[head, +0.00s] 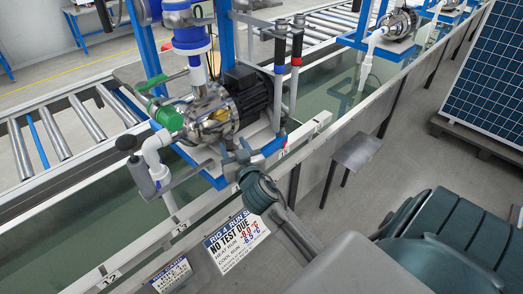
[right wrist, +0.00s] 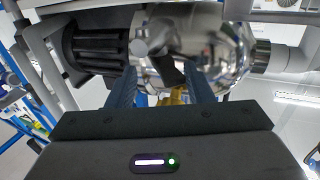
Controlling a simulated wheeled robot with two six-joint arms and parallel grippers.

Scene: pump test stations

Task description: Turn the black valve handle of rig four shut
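Rig four's pump (head: 215,112), a shiny steel body with a black motor, stands on a blue frame beside the sign (head: 236,240) that reads "RIG 4 RUN" and "NO TEST DUE". My right gripper (head: 238,155) is just in front of the pump's near side. In the right wrist view its two blue fingers (right wrist: 161,88) are apart, below the steel pump body (right wrist: 195,50). A short dark piece (right wrist: 172,72) shows between them, with a brass-coloured part (right wrist: 177,96) under it. It may be the black valve handle; I cannot tell if the fingers touch it. My left gripper is not in view.
A green fitting (head: 168,118) and a white elbow pipe (head: 155,150) are left of the pump. Upright pipes with black and red handles (head: 296,45) stand behind it. A rail (head: 300,140) runs along the front. A small grey shelf (head: 356,152) is to the right.

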